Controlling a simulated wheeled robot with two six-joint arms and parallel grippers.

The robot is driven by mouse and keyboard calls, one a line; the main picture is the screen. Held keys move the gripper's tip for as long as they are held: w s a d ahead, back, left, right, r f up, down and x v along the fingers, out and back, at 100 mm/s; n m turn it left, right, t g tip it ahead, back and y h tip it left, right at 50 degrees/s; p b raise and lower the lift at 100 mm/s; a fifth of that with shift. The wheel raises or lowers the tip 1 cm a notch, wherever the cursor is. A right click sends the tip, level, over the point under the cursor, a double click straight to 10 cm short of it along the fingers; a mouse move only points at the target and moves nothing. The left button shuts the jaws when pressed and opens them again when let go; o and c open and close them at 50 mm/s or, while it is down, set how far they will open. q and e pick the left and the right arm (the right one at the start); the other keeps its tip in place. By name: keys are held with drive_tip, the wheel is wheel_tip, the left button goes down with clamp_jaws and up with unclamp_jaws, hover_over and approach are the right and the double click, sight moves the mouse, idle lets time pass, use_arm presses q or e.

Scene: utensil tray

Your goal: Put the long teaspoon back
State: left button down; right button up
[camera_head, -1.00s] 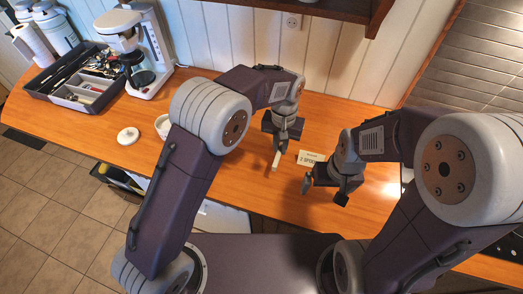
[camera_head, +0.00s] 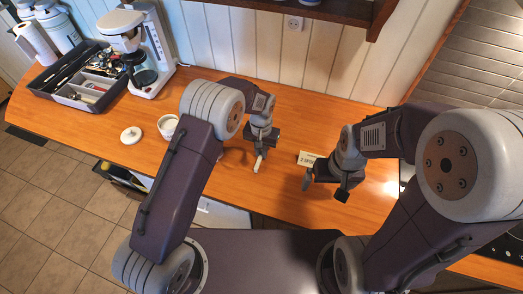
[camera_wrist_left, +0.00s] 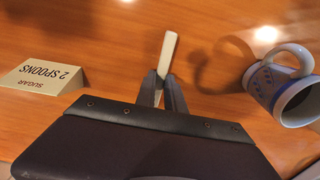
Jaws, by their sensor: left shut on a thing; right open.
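My left gripper (camera_head: 259,157) is shut on the long teaspoon, above the counter; it also shows in the left wrist view (camera_wrist_left: 162,84). Only a pale, straight end of the teaspoon (camera_wrist_left: 169,50) sticks out past the fingertips; the rest is hidden. In the head view the teaspoon (camera_head: 257,166) is a short pale stub below the gripper. The dark utensil tray (camera_head: 43,96), with compartments holding cutlery, stands at the counter's far left, well away from the gripper. My right gripper (camera_head: 325,188) is open and empty over the counter at the right.
A white mug with blue trim (camera_wrist_left: 285,85) lies right of the gripper in the wrist view. A "SUGAR 2 SPOONS" card (camera_wrist_left: 42,78) stands at left. A white pot (camera_head: 168,126), a lid (camera_head: 131,135) and a coffee maker (camera_head: 140,50) stand between tray and left arm.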

sight(261, 154)
use_arm(q)
drive_tip(key=c, duration=1.4)
unclamp_jaws()
drive_tip(key=shift+c, duration=0.2)
drive_tip(key=shift+f, duration=0.1)
drive_tip(key=shift+r, duration=0.25)
wheel_tip(261, 154, up, 12)
drive_tip(key=b, duration=0.1)
drive_tip(key=shift+b, duration=0.35)
drive_tip(key=shift+f, duration=0.1)
drive_tip(key=s+a+f+n+t, duration=0.1)
drive_tip(key=s+a+f+n, duration=0.2)
drive_tip(key=s+a, duration=1.4)
drive_tip(key=shift+s+a+n, duration=0.15)
drive_tip(key=shift+s+n, duration=0.25)
drive_tip(key=shift+s, duration=0.15)
